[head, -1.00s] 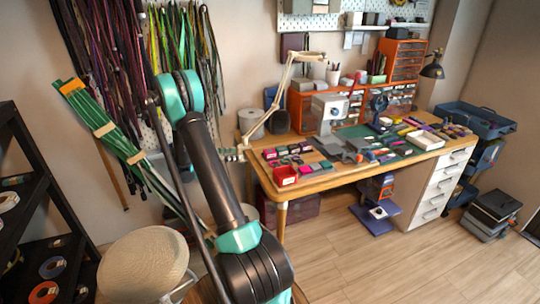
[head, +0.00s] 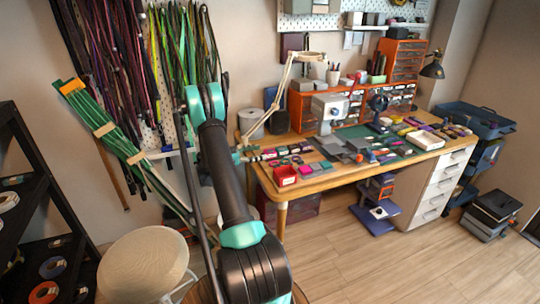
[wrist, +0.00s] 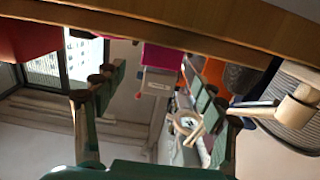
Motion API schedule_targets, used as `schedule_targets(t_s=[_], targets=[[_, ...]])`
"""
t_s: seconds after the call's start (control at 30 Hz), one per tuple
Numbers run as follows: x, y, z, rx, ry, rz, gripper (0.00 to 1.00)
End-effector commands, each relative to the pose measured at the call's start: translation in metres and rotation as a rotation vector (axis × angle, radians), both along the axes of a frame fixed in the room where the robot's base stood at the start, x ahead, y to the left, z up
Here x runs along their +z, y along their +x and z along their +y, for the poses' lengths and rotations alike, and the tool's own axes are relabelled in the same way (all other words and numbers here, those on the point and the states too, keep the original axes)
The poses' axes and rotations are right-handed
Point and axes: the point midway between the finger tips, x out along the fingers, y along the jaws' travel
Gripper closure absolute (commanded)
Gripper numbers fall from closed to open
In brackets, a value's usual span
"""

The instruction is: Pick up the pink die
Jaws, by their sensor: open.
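A bright pink block (wrist: 162,58), which looks like the pink die, shows in the wrist view beyond and between my fingertips, close to the wooden table edge. My gripper (wrist: 158,88) is open and empty, with its two green fingers spread and apart from the block. In the head view my gripper is mostly hidden behind my arm, near the table's left end.
The wooden table (head: 318,184) carries a red box (head: 284,175) at its front left corner. A lamp (head: 290,72) and a white machine (head: 328,112) stand farther back. A round stool (head: 143,265) is at lower left. The floor in front is clear.

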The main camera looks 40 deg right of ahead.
Motion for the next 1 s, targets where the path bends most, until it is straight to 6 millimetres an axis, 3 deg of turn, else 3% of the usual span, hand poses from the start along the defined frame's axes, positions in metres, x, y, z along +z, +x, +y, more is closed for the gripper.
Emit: schedule_targets(t_s=[0.27, 0.6, 0.83, 1.0], targets=[[-0.002, -0.004, -0.014, 0.0, 0.0, 0.0, 0.29], [-0.006, -0.015, -0.056, 0.0, 0.0, 0.001, 0.29], [-0.006, -0.016, -0.058, 0.001, 0.0, 0.001, 0.29], [-0.006, -0.016, -0.058, 0.001, 0.0, 0.0, 0.49]])
